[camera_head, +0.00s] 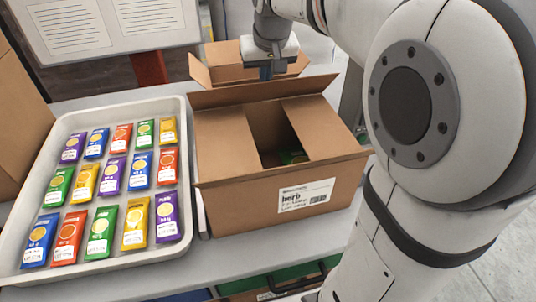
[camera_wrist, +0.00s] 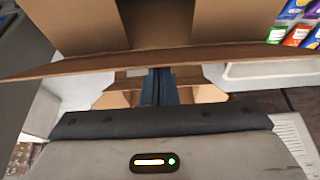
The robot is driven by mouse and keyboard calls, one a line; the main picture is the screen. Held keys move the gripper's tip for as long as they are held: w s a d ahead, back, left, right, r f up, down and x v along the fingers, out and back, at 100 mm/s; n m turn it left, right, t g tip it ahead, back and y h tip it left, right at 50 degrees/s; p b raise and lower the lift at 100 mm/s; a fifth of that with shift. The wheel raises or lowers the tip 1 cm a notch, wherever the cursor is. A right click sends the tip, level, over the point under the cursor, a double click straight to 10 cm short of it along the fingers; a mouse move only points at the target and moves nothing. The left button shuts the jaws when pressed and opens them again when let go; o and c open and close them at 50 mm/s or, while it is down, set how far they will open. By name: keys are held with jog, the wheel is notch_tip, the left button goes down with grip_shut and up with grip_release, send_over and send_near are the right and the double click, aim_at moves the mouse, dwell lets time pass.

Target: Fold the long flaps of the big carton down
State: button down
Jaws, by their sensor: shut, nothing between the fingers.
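The big carton (camera_head: 245,198) stands on the table with a white "herb" label on its front. Its two short flaps, left (camera_head: 226,142) and right (camera_head: 318,127), are folded inward, with a dark gap between them showing some packets inside. The far long flap (camera_head: 262,91) stands out at the back edge; it also shows in the wrist view (camera_wrist: 200,60) as a wide brown band. Whether the near long flap is up or hangs down is hard to tell. My gripper (camera_head: 266,70) is shut and empty, just behind the far flap; its dark fingers show in the wrist view (camera_wrist: 160,85).
A smaller open carton (camera_head: 225,62) stands behind the big one, beneath my gripper. A white tray (camera_head: 182,110) with rows of coloured packets lies to the left. Another brown carton (camera_head: 18,125) is at the far left, and a printed board (camera_head: 100,25) stands behind.

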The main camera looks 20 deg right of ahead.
aim_at(268, 91)
jog(key=s+f+b, duration=0.2)
jog(key=b, duration=0.1)
jog(key=shift+s+f, duration=0.25)
jog(key=shift+f, duration=0.15)
jog(key=shift+s, duration=0.2)
jog(key=shift+f, duration=0.1)
jog(key=f+b, duration=0.1)
jog(key=s+f+b, duration=0.1)
jog(key=shift+s+f+b, duration=0.25)
jog(key=shift+f+b, duration=0.15)
jog(key=shift+f, duration=0.1)
